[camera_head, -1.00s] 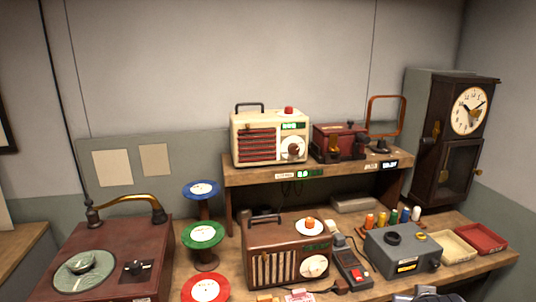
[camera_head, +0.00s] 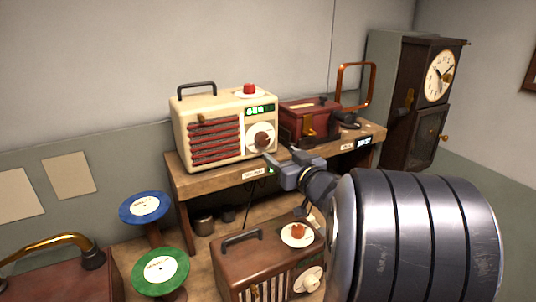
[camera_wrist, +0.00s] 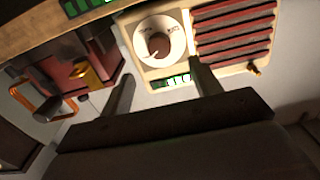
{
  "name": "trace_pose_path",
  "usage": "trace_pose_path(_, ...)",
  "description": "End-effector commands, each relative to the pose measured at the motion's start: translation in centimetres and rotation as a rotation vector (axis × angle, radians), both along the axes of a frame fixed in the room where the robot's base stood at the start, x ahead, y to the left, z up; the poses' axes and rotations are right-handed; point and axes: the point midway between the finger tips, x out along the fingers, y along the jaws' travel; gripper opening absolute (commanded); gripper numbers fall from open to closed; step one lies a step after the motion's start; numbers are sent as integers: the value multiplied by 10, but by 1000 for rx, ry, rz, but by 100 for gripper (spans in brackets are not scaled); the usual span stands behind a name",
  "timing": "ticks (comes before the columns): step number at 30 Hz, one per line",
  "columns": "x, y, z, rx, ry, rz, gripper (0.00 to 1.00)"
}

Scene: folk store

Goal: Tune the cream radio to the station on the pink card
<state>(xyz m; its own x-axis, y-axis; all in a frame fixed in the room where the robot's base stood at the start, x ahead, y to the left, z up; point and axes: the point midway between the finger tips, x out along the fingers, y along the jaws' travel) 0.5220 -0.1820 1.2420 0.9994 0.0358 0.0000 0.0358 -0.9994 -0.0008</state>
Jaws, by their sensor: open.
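The cream radio (camera_head: 181,125) stands on the raised shelf, with red grille bars, a green-lit display (camera_head: 260,110) and a white dial with a brown knob (camera_head: 262,139). My gripper (camera_head: 282,155) is open and empty, just in front of and slightly right of the dial. In the wrist view the radio appears upside down; its knob (camera_wrist: 158,45) lies between and beyond the fingers of my gripper (camera_wrist: 162,75), apparently untouched. The display (camera_wrist: 172,80) is partly hidden by a finger; its digits are unreadable. No pink card can be made out now.
A dark red box (camera_head: 308,118) stands right of the radio, near a copper-framed stand (camera_head: 371,80). A brown radio (camera_head: 240,262) sits below the shelf (camera_head: 205,184). Blue (camera_head: 145,207) and green (camera_head: 160,270) discs stand left. My arm hides the right bench.

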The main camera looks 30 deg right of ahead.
Motion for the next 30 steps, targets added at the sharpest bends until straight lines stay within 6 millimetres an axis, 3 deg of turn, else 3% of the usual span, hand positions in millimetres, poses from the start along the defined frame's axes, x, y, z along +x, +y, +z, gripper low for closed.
trace_pose_path(30,93,4,0,-1,0,-1,60)
